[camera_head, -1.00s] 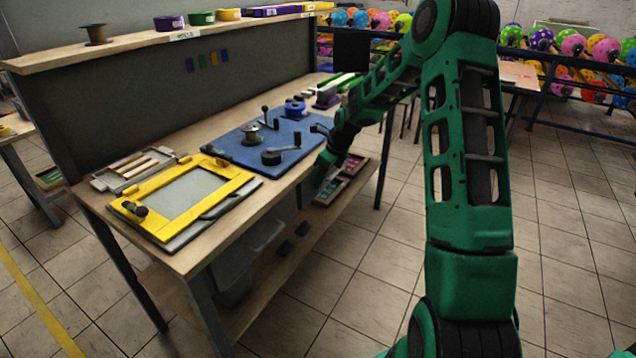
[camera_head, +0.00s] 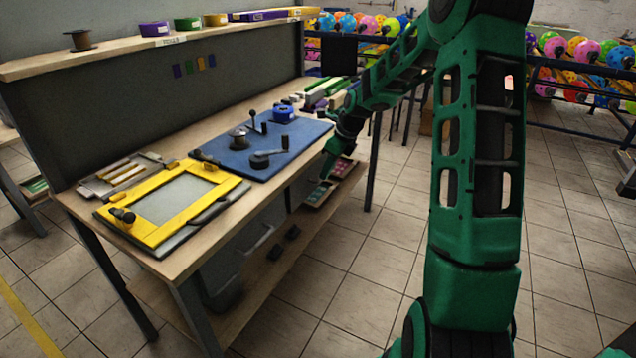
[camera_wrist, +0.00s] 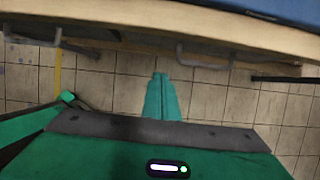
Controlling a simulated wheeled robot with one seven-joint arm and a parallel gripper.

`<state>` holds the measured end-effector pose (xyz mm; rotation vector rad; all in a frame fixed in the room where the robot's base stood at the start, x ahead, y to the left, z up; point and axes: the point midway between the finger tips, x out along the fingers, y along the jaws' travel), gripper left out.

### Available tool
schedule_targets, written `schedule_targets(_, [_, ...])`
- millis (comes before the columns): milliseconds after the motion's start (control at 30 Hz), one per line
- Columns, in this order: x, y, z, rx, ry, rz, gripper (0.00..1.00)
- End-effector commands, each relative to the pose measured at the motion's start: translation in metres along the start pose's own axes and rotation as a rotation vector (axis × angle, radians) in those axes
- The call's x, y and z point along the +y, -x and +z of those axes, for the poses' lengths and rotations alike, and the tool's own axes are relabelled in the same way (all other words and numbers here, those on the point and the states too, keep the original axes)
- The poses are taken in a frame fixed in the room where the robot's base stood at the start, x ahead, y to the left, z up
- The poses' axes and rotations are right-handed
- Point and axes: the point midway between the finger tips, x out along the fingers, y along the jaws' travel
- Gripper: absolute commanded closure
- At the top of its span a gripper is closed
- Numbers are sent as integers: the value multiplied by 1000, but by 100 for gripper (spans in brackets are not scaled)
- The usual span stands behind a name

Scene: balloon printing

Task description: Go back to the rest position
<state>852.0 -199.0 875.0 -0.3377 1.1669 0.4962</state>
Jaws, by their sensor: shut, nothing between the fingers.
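My green arm rises on the right of the head view and bends left, so that its end hangs by the right edge of the workbench (camera_head: 222,242). My gripper (camera_wrist: 160,78) shows in the wrist view with its two green fingers together and nothing between them. It points at the tiled floor, just off the bench edge that runs across the top of that view.
The bench top holds a yellow screen frame (camera_head: 153,237), a blue board (camera_head: 262,160) with hand cranks, and a tray of bars (camera_head: 122,178). A shelf with tape rolls (camera_head: 187,24) stands behind. Balloon racks (camera_head: 570,105) line the back right. The floor (camera_head: 345,262) in front is clear.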

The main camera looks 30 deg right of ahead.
Motion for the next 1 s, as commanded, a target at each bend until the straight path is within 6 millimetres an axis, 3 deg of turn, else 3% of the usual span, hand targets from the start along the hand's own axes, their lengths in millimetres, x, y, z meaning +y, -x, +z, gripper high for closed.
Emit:
schedule_targets(133, [-1, 17, 0, 0, -1, -1, 100])
schedule_targets(433, [0, 24, -2, 4, 5, 0, 100])
schedule_targets(567, [9, 36, -11, 34, 91, -11, 100])
schedule_targets(667, [23, 54, -28, 88, 241, -21, 100])
schedule_targets(1000, [91, 138, -116, 287, 877, 34, 100])
